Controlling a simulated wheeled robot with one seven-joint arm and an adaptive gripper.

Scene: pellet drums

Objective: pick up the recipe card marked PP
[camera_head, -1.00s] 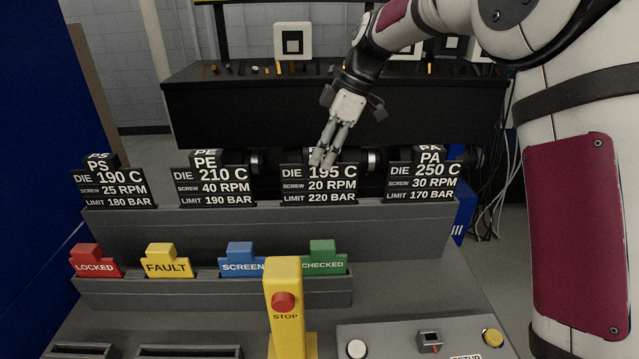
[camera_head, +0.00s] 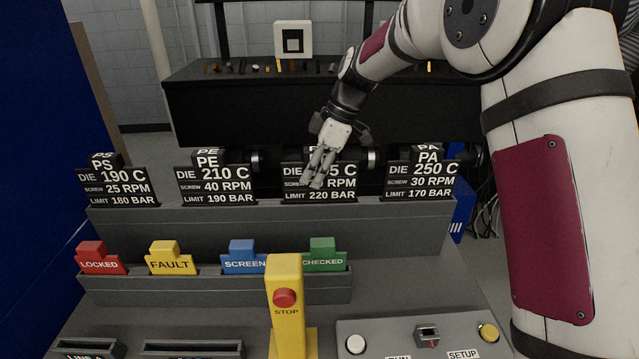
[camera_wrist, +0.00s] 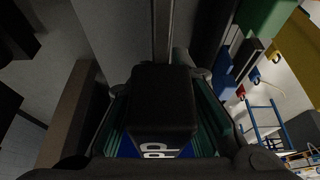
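The recipe card (camera_head: 333,197) at third from left in the rack reads 20 RPM and 220 BAR. My gripper (camera_head: 317,182) is in front of its upper part and hides most of its tab label and part of the DIE line. In the wrist view, a black block with a partly visible white letter P (camera_wrist: 160,105), seemingly the card's tab, lies between the finger pads (camera_wrist: 160,128). The fingers look open, one on each side of it. Contact cannot be made out. The card stands upright in the rack.
Cards PS (camera_head: 120,186), PE (camera_head: 217,186) and PA (camera_head: 421,182) share the grey rack (camera_head: 270,232). In front stand red LOCKED (camera_head: 101,263), yellow FAULT (camera_head: 171,263), blue SCREEN (camera_head: 244,262) and green CHECKED (camera_head: 324,262) tags. A yellow STOP post (camera_head: 286,325) rises in front.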

